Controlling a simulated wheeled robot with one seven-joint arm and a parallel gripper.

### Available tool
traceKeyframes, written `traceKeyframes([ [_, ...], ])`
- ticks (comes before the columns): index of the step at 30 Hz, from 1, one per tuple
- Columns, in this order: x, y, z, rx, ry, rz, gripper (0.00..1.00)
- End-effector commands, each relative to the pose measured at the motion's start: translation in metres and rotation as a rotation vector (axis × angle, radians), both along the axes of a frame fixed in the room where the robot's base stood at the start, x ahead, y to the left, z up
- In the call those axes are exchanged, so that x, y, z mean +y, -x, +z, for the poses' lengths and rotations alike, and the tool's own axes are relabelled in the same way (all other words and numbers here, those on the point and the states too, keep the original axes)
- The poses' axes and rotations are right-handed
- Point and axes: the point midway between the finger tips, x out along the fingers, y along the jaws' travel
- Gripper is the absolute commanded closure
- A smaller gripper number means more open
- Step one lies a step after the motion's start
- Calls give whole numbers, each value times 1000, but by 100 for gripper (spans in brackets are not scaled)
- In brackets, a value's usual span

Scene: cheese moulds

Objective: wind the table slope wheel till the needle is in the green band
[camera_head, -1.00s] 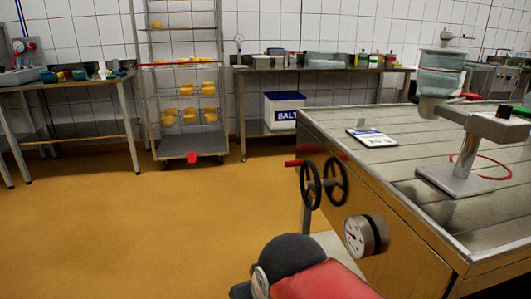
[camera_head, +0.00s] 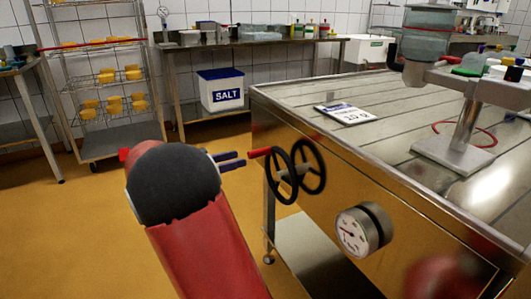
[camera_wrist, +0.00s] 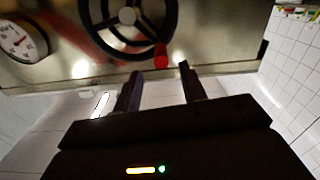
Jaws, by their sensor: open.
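The table slope wheel (camera_head: 284,175) is a black handwheel on the steel table's side; a second dark ring beside it may be its reflection. Its red handle (camera_head: 260,152) sticks out toward my gripper (camera_head: 240,160). My gripper is open and empty, its fingers pointing at the handle. In the wrist view the red handle (camera_wrist: 161,56) appears just beyond the fingertips (camera_wrist: 160,72), between them; I see no contact. The round white gauge (camera_head: 352,231) is to the right of the wheel, and also shows in the wrist view (camera_wrist: 22,40). Its needle and green band are too small to read.
The steel table (camera_head: 330,165) bears a white label card (camera_head: 345,113) and a stand with a grey vessel (camera_head: 425,45). A white salt bin (camera_head: 221,95) stands under the back bench. A cheese rack (camera_head: 100,80) is at the left. The floor in front is clear.

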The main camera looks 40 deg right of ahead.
Motion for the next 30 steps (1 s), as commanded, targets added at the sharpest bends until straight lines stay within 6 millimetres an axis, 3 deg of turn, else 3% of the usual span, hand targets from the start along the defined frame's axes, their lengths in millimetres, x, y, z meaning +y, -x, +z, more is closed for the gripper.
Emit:
traceKeyframes([
  [15, -67, 14, 1, -11, 15, -1, 59],
  [26, -75, 16, 0, -10, 14, 2, 59],
  [30, -75, 16, 0, -10, 14, 1, 73],
])
